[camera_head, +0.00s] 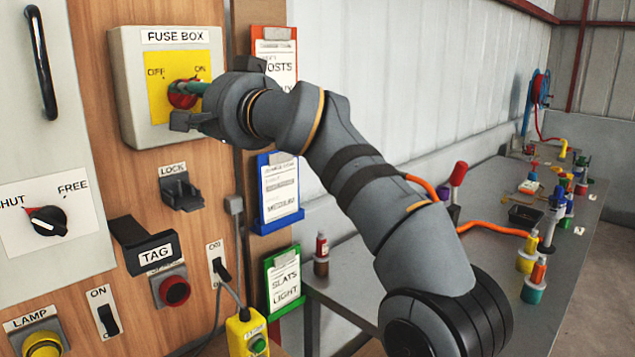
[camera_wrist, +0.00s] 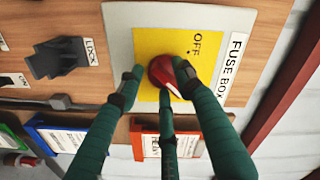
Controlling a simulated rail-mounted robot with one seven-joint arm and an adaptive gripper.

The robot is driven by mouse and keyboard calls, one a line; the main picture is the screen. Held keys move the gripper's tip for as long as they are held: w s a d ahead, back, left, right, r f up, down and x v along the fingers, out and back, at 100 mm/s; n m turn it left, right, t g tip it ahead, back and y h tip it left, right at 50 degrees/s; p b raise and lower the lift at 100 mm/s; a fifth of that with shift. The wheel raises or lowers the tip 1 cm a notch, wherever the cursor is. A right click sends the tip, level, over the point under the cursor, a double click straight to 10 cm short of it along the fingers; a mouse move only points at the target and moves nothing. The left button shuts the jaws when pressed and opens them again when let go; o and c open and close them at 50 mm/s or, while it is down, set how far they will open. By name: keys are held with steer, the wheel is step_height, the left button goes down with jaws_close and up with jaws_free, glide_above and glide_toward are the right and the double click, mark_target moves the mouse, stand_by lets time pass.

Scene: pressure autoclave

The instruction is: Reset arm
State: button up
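The fuse box (camera_head: 131,92) is a pale box with a yellow plate marked OFF and ON, mounted on the wood panel. Its red knob (camera_head: 181,97) is partly hidden by my gripper; in the wrist view the knob (camera_wrist: 163,72) shows between the fingers. My gripper (camera_wrist: 160,78) has green fingers spread around the knob, one on either side and one below. A small gap shows at the left finger; contact at the right finger cannot be told. My gripper (camera_head: 190,104) also shows in the head view, with my arm stretched from the lower right.
Below are a lock holder (camera_head: 181,192), a tag holder (camera_head: 146,246), switches and a red button (camera_head: 174,291). Clipboards (camera_head: 279,190) hang close beside my arm. A grey bench (camera_head: 480,225) with bottles and tools stands right; open air lies above it.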

steer(key=n, duration=0.1)
steer(key=n+p, duration=0.1)
steer(key=n, duration=0.1)
steer(key=shift+s+d+r, duration=0.1)
steer(key=shift+d+r, duration=0.1)
steer(key=shift+d, duration=0.1)
steer(key=shift+a+f+n, duration=0.1)
steer(key=shift+f+n, duration=0.05)
steer(key=shift+n, duration=0.45)
